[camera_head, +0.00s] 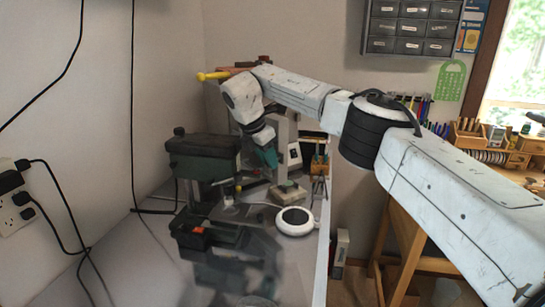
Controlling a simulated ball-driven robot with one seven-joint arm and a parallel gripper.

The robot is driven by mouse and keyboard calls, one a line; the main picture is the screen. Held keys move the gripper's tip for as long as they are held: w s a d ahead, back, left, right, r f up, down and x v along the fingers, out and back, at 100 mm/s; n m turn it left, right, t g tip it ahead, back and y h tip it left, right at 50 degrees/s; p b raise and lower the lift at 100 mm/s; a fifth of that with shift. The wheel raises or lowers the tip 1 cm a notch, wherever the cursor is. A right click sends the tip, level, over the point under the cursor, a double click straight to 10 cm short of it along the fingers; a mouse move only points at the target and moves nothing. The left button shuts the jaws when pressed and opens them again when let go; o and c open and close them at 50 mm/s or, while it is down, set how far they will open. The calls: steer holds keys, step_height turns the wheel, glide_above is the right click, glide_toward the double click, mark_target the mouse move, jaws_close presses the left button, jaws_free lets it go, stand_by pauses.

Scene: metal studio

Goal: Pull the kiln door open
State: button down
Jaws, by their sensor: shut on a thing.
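A grey, box-like body with a white control panel (294,154) stands at the back of the bench, partly behind my arm; it looks like the kiln (286,130). My gripper (268,158), with teal fingers, points down in front of it, at its left side. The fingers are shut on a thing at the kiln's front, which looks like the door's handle. The handle itself is hidden by the fingers and too small to make out. How far the door stands open cannot be told.
A dark green machine (204,157) stands on the bench left of my gripper. A dark tray (205,234), a round white device (295,221) and a small block (288,192) lie in front. A tool holder (319,165) is at right. Cables hang along the left wall.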

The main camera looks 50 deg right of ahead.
steer(key=shift+a, duration=0.1)
stand_by(0.3)
steer(key=c, duration=0.8)
jaws_free()
steer(key=b+v, duration=0.2)
steer(key=v, duration=0.8)
steer(key=shift+w+a+r, duration=0.1)
steer(key=shift+r, duration=0.3)
